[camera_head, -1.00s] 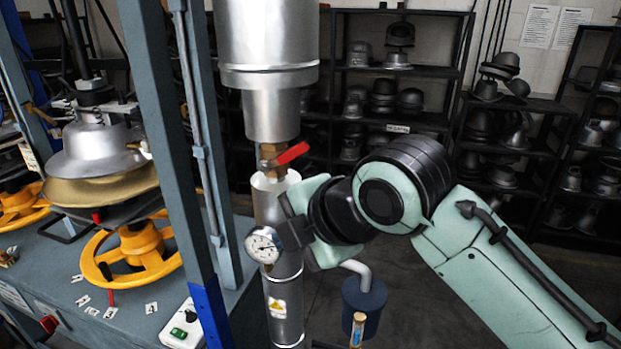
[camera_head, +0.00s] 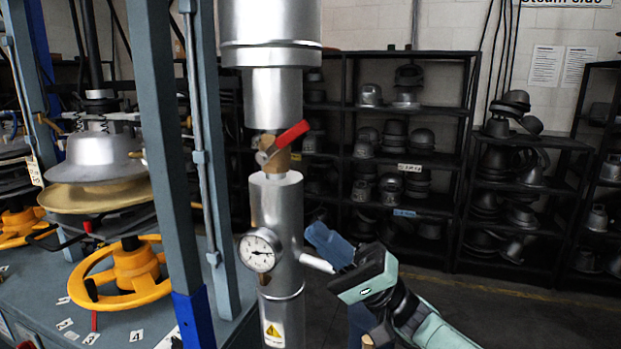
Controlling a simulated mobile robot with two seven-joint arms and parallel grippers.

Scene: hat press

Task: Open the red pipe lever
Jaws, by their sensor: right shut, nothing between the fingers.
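The red pipe lever (camera_head: 293,133) sits on a brass valve (camera_head: 275,158) in the vertical silver pipe. It slants up to the right from its pivot. My right gripper (camera_head: 316,234) is low and right of the pipe, well below the lever and apart from it. Its blue fingers appear shut and empty, pointing up and left. My left gripper is not in view.
A round pressure gauge (camera_head: 260,250) sticks out of the silver pipe (camera_head: 275,210) below the valve. A grey press frame post (camera_head: 165,150) and yellow handwheel (camera_head: 130,270) stand left. Shelves of hat moulds (camera_head: 400,215) line the back. Space right of the lever is clear.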

